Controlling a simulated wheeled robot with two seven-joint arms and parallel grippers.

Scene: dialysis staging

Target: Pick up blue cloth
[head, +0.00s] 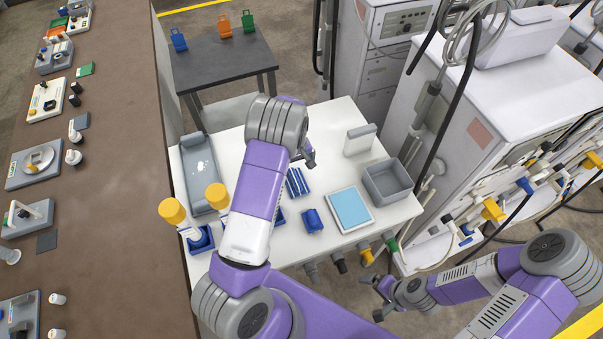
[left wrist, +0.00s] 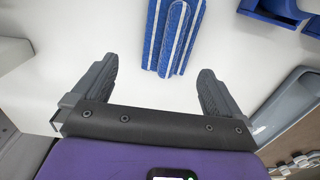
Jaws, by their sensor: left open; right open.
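My right gripper (head: 384,298) is open and empty, low beyond the table's near right edge.
The white table (head: 240,115) also holds a light-blue pad in a white frame (head: 350,208), a grey bin (head: 388,181), a grey tray (head: 203,172) and yellow-capped bottles (head: 216,196) in blue holders. Machines stand right; a brown counter (head: 110,180) runs left.

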